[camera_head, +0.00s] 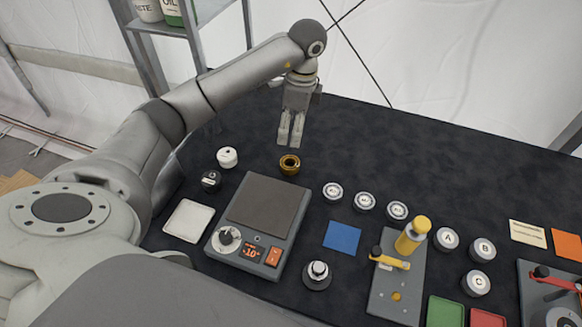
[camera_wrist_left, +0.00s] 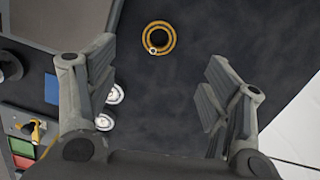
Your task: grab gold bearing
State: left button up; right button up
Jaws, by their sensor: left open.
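The gold bearing (camera_head: 289,164) is a small gold ring lying on the black table behind the scale. It also shows in the left wrist view (camera_wrist_left: 160,38) at the top, beyond and between the two fingers. My left gripper (camera_head: 290,138) points down, open and empty, just above and behind the bearing in the head view. In the left wrist view its two fingers (camera_wrist_left: 158,92) are spread wide with bare table between them. The gripper is apart from the bearing. My right gripper is not in view.
A scale with a dark plate (camera_head: 268,204) stands just in front of the bearing. White-topped and dark knobs (camera_head: 228,157) sit to its left. Several round weights (camera_head: 364,202), a blue square (camera_head: 342,238) and a yellow-handled press (camera_head: 412,234) lie to the right. The table's back right is clear.

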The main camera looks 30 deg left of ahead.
pick_arm(q)
notch_tip(320, 180, down, 3)
jog(key=b, duration=0.2)
jog(key=p, duration=0.1)
send_over(291, 161)
jog(key=s, duration=0.1)
jog(key=f, duration=0.5)
jog(key=shift+s+d+f, duration=0.1)
jog(key=shift+s+d, duration=0.1)
jog(key=shift+d, duration=0.15)
notch_tip(291, 161, down, 5)
jog(key=p, duration=0.2)
jog(key=shift+d+p, duration=0.1)
jog(key=shift+p, duration=0.2)
jog(key=shift+f, duration=0.3)
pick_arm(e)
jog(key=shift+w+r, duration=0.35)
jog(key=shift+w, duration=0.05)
pick_arm(q)
jog(key=shift+c, duration=0.2)
jog(key=c, duration=1.2)
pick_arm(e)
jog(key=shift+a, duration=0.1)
